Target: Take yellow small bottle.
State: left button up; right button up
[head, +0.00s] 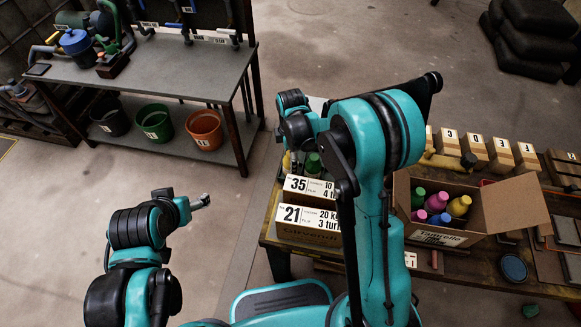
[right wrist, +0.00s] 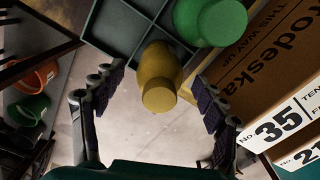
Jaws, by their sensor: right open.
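My right gripper (right wrist: 158,80) is open, with one finger on each side of the bottle. A larger green bottle (right wrist: 212,18) is close by at the upper right. In the head view my right arm mostly hides this spot. Another yellow bottle (head: 459,206) stands in the open carton (head: 516,207). My left gripper (head: 200,202) is away from the table, over the floor.
Cardboard boxes marked 35 (head: 308,188) and 21 (head: 309,217) stand at the table's left edge, close to the right gripper. A bench (head: 170,68) with buckets beneath stands at the upper left. Floor between is clear.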

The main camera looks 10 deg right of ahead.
notch_tip(320, 180, down, 3)
jog(key=shift+r, duration=0.25)
jog(key=c, duration=1.5)
